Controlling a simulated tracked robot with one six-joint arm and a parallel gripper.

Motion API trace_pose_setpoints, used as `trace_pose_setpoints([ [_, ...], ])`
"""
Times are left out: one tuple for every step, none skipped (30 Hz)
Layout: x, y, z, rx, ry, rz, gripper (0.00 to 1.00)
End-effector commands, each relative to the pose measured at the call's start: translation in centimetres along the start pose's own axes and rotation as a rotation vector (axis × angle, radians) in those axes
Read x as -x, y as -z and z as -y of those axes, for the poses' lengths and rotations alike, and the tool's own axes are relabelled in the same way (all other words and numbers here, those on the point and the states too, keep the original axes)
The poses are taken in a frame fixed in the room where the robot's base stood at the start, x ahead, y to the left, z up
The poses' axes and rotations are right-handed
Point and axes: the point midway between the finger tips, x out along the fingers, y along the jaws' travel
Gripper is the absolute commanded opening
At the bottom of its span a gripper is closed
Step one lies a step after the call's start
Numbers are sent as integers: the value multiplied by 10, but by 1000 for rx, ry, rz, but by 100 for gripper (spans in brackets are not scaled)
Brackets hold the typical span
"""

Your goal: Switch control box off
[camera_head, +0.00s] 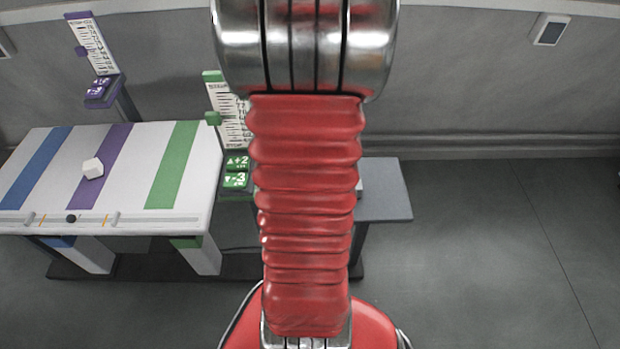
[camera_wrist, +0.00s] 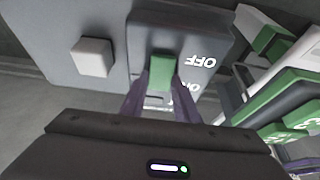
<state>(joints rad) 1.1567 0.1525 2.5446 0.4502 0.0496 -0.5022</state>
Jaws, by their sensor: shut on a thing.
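In the wrist view, the control box (camera_wrist: 205,38) is a dark grey panel with white OFF and ON lettering, seen upside down. Its green switch handle (camera_wrist: 161,72) is between the fingers of my gripper (camera_wrist: 161,92), which is shut on it. The handle's upper part is level with the OFF label. The ON label is partly hidden near the right finger. In the head view my red arm hides the control box and gripper.
A white block (camera_wrist: 92,57) is beside the control box. A grey side shelf (camera_head: 388,192) shows right of my arm. At left stands a striped table (camera_head: 140,140) with a white cube (camera_head: 93,168). Floor at right is clear.

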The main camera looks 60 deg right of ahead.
Motion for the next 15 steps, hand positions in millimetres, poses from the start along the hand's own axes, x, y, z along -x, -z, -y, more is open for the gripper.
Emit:
trace_pose_setpoints([
  [1, -1, 2, 4, 4, 2, 6],
  [1, -1, 2, 4, 4, 2, 6],
  [1, -1, 2, 4, 4, 2, 6],
  [1, -1, 2, 4, 4, 3, 6],
  [1, -1, 2, 4, 4, 3, 6],
  [1, -1, 2, 4, 4, 3, 6],
  [1, -1, 2, 4, 4, 3, 6],
  [1, -1, 2, 4, 4, 3, 6],
  [1, -1, 2, 3, 4, 3, 30],
  [1, -1, 2, 3, 4, 2, 32],
  [1, -1, 2, 3, 3, 2, 34],
  [1, -1, 1, 3, 3, 2, 37],
  [1, -1, 1, 2, 3, 2, 39],
  [1, -1, 1, 2, 2, 2, 42],
  [1, -1, 1, 2, 2, 2, 44],
])
